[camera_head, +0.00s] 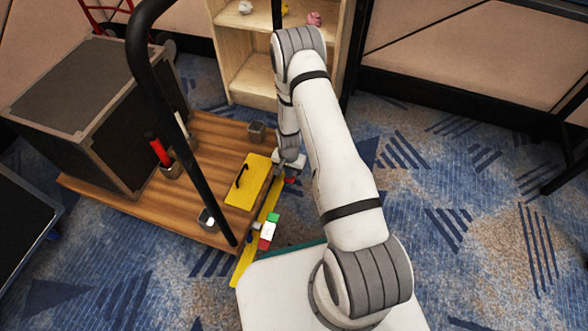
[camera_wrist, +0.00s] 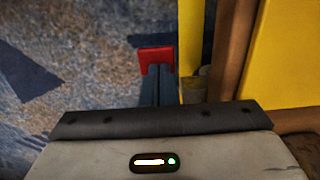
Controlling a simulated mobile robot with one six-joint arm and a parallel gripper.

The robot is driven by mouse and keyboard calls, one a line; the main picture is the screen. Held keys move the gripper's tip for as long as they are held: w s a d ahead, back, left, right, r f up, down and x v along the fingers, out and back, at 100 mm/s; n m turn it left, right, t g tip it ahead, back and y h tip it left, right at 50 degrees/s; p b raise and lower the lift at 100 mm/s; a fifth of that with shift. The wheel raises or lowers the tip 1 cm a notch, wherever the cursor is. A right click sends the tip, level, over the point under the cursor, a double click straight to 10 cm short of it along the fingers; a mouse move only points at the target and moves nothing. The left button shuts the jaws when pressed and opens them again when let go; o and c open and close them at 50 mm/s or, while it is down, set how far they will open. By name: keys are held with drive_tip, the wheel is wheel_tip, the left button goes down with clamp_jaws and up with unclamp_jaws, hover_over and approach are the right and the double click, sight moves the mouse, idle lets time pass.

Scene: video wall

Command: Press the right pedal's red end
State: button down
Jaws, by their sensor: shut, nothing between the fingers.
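A small red end (camera_head: 291,180) shows below my gripper (camera_head: 290,170) in the head view, beside the wooden cart's right edge. In the wrist view the red end (camera_wrist: 156,59) is a flat red block right at my fingertips (camera_wrist: 157,70). My gripper is shut and empty, pointing down. I cannot tell whether the tips touch the red. The rest of that pedal is hidden by my fingers and gripper body. A second piece (camera_head: 269,231) with green, white and red parts sits nearer, beside the yellow strip.
The wooden cart (camera_head: 120,201) carries a dark case (camera_head: 80,85), a yellow box (camera_head: 247,183) and a red-handled tool (camera_head: 157,150). Its black handle (camera_head: 165,100) rises at the left. A yellow strip (camera_head: 243,262) runs along the cart's edge. Carpet to the right is clear.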

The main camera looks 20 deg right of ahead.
drive_tip(key=shift+f, duration=0.3)
drive_tip(key=shift+r+p, duration=2.1)
drive_tip(key=shift+r, duration=1.45)
wheel_tip(320, 180, up, 44)
drive_tip(key=s+n+t+p, duration=0.1)
drive_tip(key=s+n+p, duration=0.15)
drive_tip(key=p, duration=1.35)
drive_tip(key=s+r+n+p, duration=0.1)
drive_tip(key=s+r+p, duration=0.5)
drive_tip(key=r, duration=0.6)
drive_tip(key=s+r+n+t+p, duration=0.1)
drive_tip(key=s+r+p, duration=0.5)
drive_tip(key=r, duration=0.7)
drive_tip(key=s+r+n+p, duration=0.2)
drive_tip(key=s+r+p, duration=0.4)
drive_tip(key=s+r, duration=0.3)
wheel_tip(320, 180, up, 3)
drive_tip(key=shift+d+r+t, duration=0.2)
drive_tip(key=shift+t, duration=0.1)
